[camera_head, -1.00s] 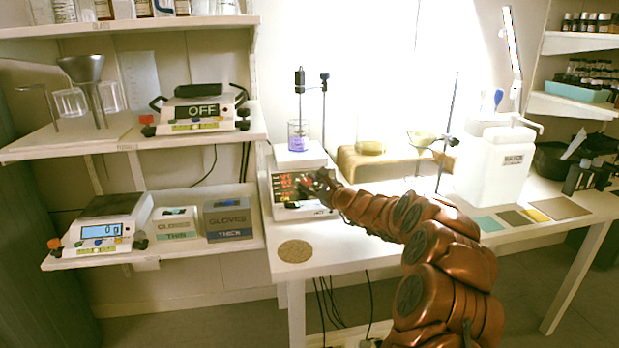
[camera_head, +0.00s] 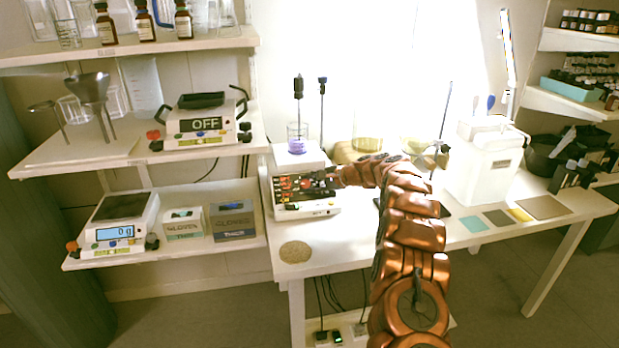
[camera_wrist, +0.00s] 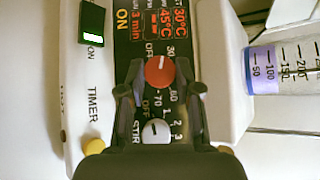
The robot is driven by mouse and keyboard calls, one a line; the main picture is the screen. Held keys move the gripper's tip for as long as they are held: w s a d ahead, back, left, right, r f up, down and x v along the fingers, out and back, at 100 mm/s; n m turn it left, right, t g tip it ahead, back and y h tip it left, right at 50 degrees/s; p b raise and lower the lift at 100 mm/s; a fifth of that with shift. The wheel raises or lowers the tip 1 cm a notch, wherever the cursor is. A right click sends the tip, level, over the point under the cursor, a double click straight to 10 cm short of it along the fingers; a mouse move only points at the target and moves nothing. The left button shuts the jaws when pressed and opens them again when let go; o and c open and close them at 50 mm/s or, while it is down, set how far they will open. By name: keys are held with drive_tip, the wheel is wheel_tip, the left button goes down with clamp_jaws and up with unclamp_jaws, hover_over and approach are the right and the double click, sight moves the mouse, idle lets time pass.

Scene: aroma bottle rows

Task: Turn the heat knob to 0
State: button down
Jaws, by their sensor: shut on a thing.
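The hot plate stirrer (camera_head: 300,158) stands on the white table, its front panel facing me. In the wrist view, the red knob (camera_wrist: 159,72) sits between the fingertips of my gripper (camera_wrist: 160,76), which is shut on it. A pale mark on the knob points toward the top of that view. Numbers such as 30, 60 and 70 surround it. The panel display (camera_wrist: 165,22) shows red 30°C, 45°C and 3 min readings and a yellow ON. A white knob (camera_wrist: 155,131) marked STIR lies nearer the palm. In the head view, my gripper (camera_head: 328,180) covers part of the panel.
A beaker of purple liquid (camera_head: 297,146) stands on the hot plate. A yellow knob (camera_wrist: 94,146) is beside the TIMER label. A cork disc (camera_head: 295,252) lies in front. Shelves with scales (camera_head: 122,233) are left.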

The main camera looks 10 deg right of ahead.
drive_tip(key=shift+w+r+n+g+h+p, duration=0.15)
drive_tip(key=shift+n+g+h+p, duration=0.35)
drive_tip(key=shift+n+g+p, duration=1.2)
drive_tip(key=shift+t+p, duration=0.3)
drive_tip(key=shift+p, duration=0.65)
drive_tip(key=shift+a+n+h, duration=0.15)
drive_tip(key=shift+n+h, duration=0.15)
drive_tip(key=shift+n, duration=0.1)
drive_tip(key=c, duration=0.8)
unclamp_jaws()
drive_tip(key=shift+r, duration=0.1)
drive_tip(key=v, duration=1.2)
drive_tip(key=shift+w, duration=0.1)
